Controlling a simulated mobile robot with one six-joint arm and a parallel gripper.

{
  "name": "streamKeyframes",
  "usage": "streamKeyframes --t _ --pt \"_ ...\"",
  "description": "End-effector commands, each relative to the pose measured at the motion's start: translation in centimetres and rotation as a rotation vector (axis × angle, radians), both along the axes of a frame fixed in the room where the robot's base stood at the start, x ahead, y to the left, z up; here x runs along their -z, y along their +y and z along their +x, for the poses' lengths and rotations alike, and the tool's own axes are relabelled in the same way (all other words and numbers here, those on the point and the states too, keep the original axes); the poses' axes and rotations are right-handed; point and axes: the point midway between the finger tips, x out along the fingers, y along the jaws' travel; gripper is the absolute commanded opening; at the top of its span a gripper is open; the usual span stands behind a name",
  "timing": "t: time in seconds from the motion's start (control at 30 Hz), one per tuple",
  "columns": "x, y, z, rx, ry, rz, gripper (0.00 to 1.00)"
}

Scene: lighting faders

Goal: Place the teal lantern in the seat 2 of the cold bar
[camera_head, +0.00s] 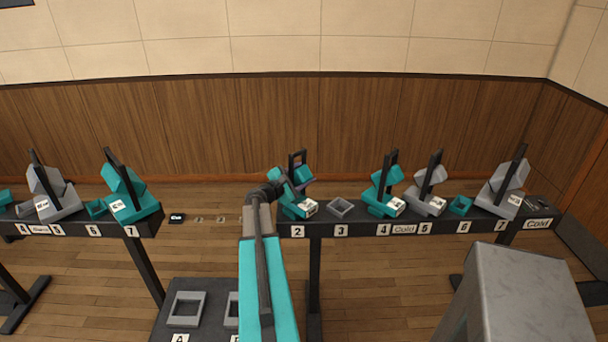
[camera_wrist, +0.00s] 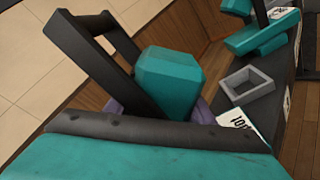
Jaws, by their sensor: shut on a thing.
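The teal lantern (camera_head: 302,176), with a dark upright handle frame, stands above the number 2 label (camera_head: 297,231) at the left end of the cold bar (camera_head: 365,230). My gripper (camera_head: 276,184) is at its left side and shut on it; the fingertips are largely hidden. In the wrist view the lantern (camera_wrist: 168,80) shows as a teal block beside its tilted dark frame. A purple part and a white card lie by its lower right. The seat under it is hidden, so I cannot tell whether it rests there.
An empty grey square seat (camera_head: 341,208) is at number 3. More teal and grey lanterns stand farther right and on the left bar (camera_head: 140,226). A dark table (camera_head: 208,310) with grey seats is at the front. A grey block (camera_head: 525,290) fills the lower right.

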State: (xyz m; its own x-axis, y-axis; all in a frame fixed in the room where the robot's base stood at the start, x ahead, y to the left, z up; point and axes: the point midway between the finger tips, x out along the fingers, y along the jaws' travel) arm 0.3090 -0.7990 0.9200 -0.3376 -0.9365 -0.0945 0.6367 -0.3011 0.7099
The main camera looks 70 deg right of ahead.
Motion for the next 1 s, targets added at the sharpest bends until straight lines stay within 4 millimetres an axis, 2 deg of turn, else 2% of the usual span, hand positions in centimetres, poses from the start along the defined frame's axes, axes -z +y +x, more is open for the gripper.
streamKeyframes --t 0.03,0.07,0.17,0.67,1.0 --pt "0.1 0.1 0.1 -0.001 -0.002 0.002 0.0" --pt "0.3 0.1 0.1 -0.001 -0.003 0.005 0.5" --pt "0.3 0.1 0.1 -0.001 -0.003 0.005 0.67" --pt "0.2 0.7 0.2 -0.001 -0.002 0.003 0.68" --pt "-0.1 4.1 1.4 -0.003 -0.002 0.002 0.68"
